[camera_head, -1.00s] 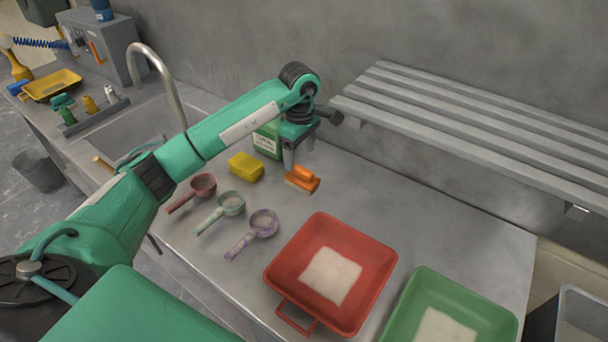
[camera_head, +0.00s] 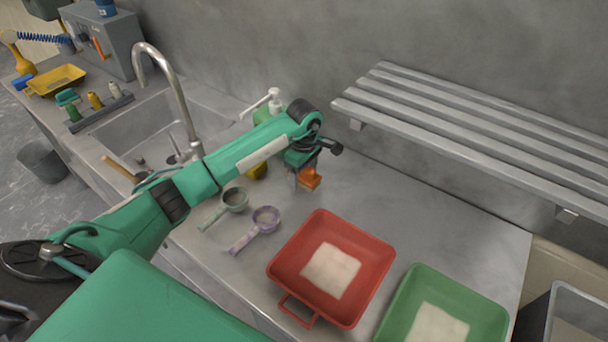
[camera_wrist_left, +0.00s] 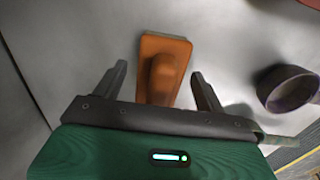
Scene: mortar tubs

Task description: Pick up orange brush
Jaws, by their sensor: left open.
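The orange brush (camera_head: 310,179) lies on the steel counter behind the red tub, partly hidden by my left gripper in the head view. In the left wrist view the orange brush (camera_wrist_left: 163,70) lies with its raised handle between the two fingers. My left gripper (camera_head: 297,183) is low over the counter at the brush. It is open, with a finger on each side of the brush in the left wrist view (camera_wrist_left: 160,80) and a gap on both sides. My right gripper is not in view.
A red tub (camera_head: 352,233) and a green tub (camera_head: 470,310) stand in front. A purple scoop (camera_head: 266,217) and a green scoop (camera_head: 234,199) lie to the left. A yellow sponge (camera_head: 258,172) is mostly hidden behind my arm. A slatted shelf (camera_head: 470,130) overhangs the back right.

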